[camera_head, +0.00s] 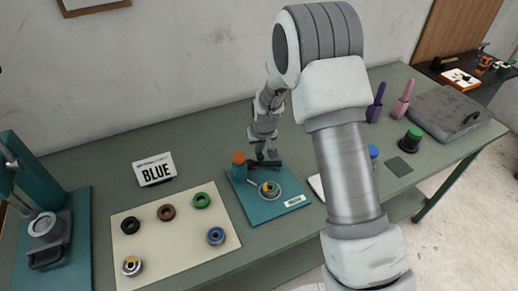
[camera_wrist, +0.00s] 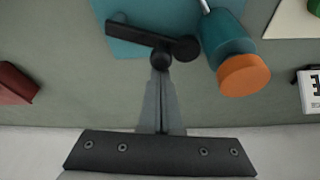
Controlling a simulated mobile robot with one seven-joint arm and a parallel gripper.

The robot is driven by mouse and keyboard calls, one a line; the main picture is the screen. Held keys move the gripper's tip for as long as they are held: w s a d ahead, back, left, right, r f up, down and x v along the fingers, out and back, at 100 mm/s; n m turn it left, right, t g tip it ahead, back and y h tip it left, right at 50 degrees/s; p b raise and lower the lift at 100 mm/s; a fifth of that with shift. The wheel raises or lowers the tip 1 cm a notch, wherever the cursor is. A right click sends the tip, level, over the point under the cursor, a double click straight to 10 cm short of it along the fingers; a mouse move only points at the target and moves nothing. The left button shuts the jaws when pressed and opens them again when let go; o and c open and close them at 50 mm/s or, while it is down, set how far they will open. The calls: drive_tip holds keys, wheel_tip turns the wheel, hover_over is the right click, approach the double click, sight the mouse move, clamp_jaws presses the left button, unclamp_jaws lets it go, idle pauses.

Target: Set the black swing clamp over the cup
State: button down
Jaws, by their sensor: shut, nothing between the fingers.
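The black swing clamp (camera_wrist: 150,36) lies across the teal base plate in the wrist view, with a round black knob near its middle. In the head view the clamp (camera_head: 266,164) shows just behind the cup, not over it. The cup (camera_head: 269,188) is a round metal piece with a yellow part inside, on the teal plate (camera_head: 262,213). It is not seen in the wrist view. My gripper (camera_wrist: 161,77) is shut and empty, its fingertips at the clamp's knob; I cannot tell whether they touch. In the head view my gripper (camera_head: 263,153) is above the plate's back edge.
A teal post with an orange top (camera_head: 239,166) stands close left of my gripper; the orange top (camera_wrist: 244,75) is also in the wrist view. A cream mat (camera_head: 175,257) with several coloured rings lies left.

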sight(269, 165)
drive_tip(key=shift+s+f+n+b, duration=0.1)
drive_tip(key=shift+s+n+b, duration=0.2)
drive_tip(key=shift+n+b, duration=0.25)
drive_tip(key=shift+s+f+n+g+y+b, duration=0.1)
drive_tip(key=shift+s+n+g+y+b, duration=0.2)
drive_tip(key=shift+s+n+y+b, duration=0.6)
drive_tip(key=n, duration=0.1)
drive_tip(key=s+n, duration=0.1)
drive_tip(key=n+b, duration=0.1)
drive_tip(key=n, duration=0.1)
drive_tip(key=shift+s+d+r+g, duration=0.2)
drive_tip(key=shift+s+d+g, duration=0.05)
drive_tip(key=shift+s+g, duration=0.05)
drive_tip(key=n, duration=0.1)
drive_tip(key=s+n, duration=0.1)
drive_tip(key=shift+s+d+n+g+y+p, duration=0.2)
drive_tip(key=shift+d+n+g+y+p, duration=0.1)
drive_tip(key=shift+n+g+y, duration=0.1)
drive_tip(key=n, duration=0.1)
drive_tip(key=s+d+n+g, duration=0.1)
drive_tip(key=shift+s+n+p, duration=0.1)
drive_tip(key=shift+n+p, duration=0.25)
drive_tip(key=shift+p, duration=0.05)
drive_tip(key=shift+s+d, duration=0.15)
drive_tip(key=shift+d, duration=0.05)
drive_tip(key=shift+s+d, duration=0.1)
